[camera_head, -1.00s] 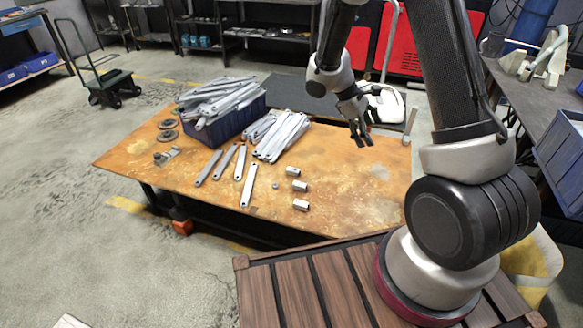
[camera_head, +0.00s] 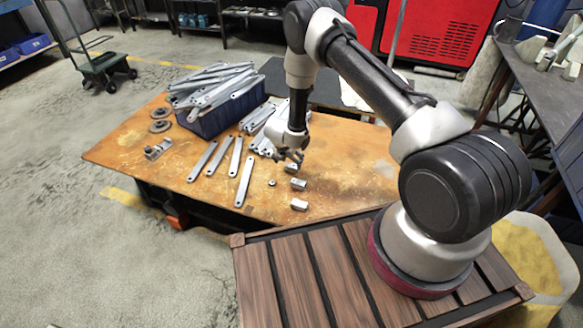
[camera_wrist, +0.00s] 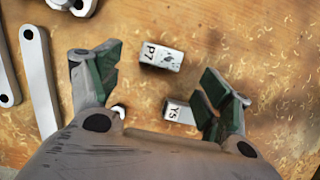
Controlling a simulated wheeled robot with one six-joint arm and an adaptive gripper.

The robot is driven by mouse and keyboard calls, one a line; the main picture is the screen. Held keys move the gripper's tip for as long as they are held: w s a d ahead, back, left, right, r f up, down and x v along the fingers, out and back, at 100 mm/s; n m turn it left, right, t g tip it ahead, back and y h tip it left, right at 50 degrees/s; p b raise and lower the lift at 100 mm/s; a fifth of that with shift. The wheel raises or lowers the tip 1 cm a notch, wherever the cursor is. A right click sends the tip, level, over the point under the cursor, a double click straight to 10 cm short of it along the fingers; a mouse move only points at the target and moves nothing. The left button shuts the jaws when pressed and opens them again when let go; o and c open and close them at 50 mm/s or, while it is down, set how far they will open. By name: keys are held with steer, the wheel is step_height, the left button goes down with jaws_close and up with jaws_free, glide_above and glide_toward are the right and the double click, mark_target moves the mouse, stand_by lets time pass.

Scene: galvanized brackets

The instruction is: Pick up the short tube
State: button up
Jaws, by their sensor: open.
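Short, light-grey metal tubes sit on the rusty orange table (camera_head: 345,185). In the head view, one (camera_head: 291,168) is just below my gripper (camera_head: 289,157), a second (camera_head: 298,184) is nearer, and a third (camera_head: 299,204) is nearest. In the wrist view, a short piece marked P7 (camera_wrist: 161,55) lies between and slightly beyond my open fingertips (camera_wrist: 160,78). Another marked Y5 (camera_wrist: 179,112) lies closer, beside the right finger, partly hidden. My gripper is open, empty and pointing down above the tubes. The wrist view shows only two of the three tubes.
Flat metal bars (camera_head: 243,182) lie left of the tubes, with a small nut (camera_head: 272,183) between. A blue bin (camera_head: 225,118) heaped with bars stands behind. Grey discs (camera_head: 159,126) and a small bracket (camera_head: 157,150) lie far left. The table's right side is clear.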

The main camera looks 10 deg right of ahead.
mark_target(291, 166)
steer(key=x, duration=0.6)
steer(key=shift+w+d+f, duration=0.1)
steer(key=shift+f, duration=0.1)
steer(key=c, duration=1.1)
